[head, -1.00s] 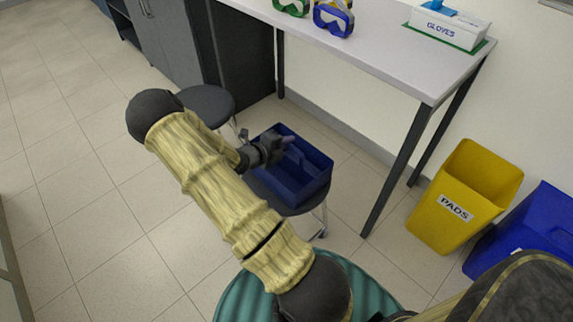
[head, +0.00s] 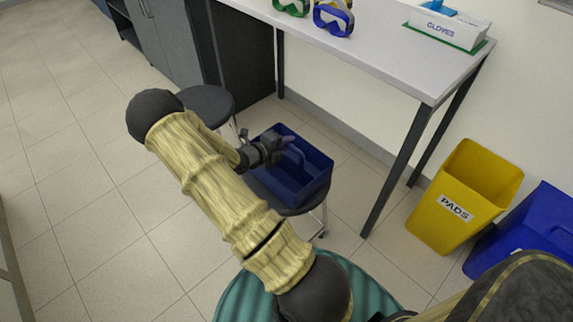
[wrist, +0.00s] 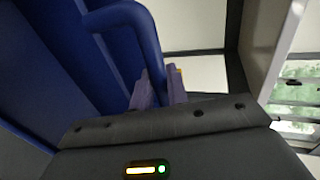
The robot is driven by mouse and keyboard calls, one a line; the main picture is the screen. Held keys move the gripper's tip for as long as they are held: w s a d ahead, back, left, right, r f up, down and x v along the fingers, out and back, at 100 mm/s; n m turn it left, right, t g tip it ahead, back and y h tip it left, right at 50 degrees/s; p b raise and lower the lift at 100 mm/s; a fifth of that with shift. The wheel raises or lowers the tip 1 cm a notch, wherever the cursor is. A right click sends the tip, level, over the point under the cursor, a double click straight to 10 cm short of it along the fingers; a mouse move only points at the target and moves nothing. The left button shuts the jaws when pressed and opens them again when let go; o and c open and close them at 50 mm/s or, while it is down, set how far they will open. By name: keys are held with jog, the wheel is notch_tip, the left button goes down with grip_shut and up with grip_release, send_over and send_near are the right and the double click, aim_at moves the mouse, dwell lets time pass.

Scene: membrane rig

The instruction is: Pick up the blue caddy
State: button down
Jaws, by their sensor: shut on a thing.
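The blue caddy (head: 312,182) is an open box with a raised handle, resting on a dark round stool (head: 284,207). My gripper (head: 286,142) reaches the caddy's handle from the left in the head view. In the wrist view, the blue handle (wrist: 128,14) curves down to between the two pale purple fingers of my gripper (wrist: 160,85). The fingers are shut on the handle. The caddy's blue wall and inside (wrist: 50,60) fill the left of the wrist view. The exact contact at the fingertips is partly hidden.
A second dark stool (head: 208,103) stands behind my arm. A white table (head: 400,62) with goggles (head: 333,18) and a gloves box (head: 447,27) is to the right, its leg (head: 398,170) near the caddy. A yellow PADS bin (head: 462,200) stands further right. Floor on the left is clear.

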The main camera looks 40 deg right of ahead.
dwell(0.4)
notch_tip(320, 180, up, 10)
jog(key=shift+r+p, duration=0.1)
jog(key=shift+p, duration=0.75)
